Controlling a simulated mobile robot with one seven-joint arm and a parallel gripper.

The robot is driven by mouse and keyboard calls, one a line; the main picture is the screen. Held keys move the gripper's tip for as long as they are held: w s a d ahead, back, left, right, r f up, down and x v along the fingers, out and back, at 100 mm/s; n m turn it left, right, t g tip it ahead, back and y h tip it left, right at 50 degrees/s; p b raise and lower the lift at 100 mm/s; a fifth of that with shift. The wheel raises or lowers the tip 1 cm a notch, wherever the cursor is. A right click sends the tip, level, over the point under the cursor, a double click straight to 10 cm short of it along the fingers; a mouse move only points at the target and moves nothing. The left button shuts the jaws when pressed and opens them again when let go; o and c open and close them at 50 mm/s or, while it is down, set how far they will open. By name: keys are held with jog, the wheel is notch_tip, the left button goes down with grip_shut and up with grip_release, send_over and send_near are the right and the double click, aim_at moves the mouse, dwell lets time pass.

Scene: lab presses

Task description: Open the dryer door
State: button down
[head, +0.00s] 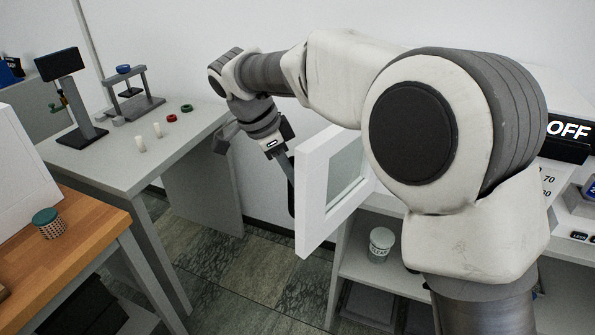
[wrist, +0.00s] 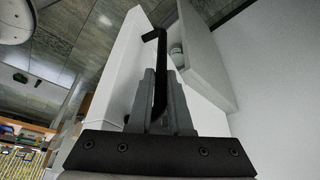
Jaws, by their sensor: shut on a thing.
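The dryer door (head: 312,205) is a white frame with a grey window. It stands swung out from the dryer, over the floor, in the head view. In the wrist view it is the white panel (wrist: 122,65) left of the fingers. Its black bar handle (head: 291,190) is on the door's left side. My gripper (head: 284,152) is shut on this handle. In the wrist view the handle (wrist: 161,60) runs up between my gripper's fingers (wrist: 161,90). My arm hides most of the dryer body; a display reading OFF (head: 568,130) shows at right.
A white shelf unit (head: 400,284) with a lidded jar (head: 380,245) stands below and behind the door. A grey table (head: 115,172) with lab stands is at left, and a wooden-topped bench (head: 92,226) nearer. Tiled floor (head: 240,275) between them is clear.

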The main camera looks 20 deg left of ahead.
jog(key=shift+w, duration=0.1)
jog(key=c, duration=0.8)
grip_release()
jog(key=shift+c, duration=0.2)
jog(key=p+v, duration=0.4)
jog(key=v, duration=1.3)
jog(key=shift+r, duration=0.2)
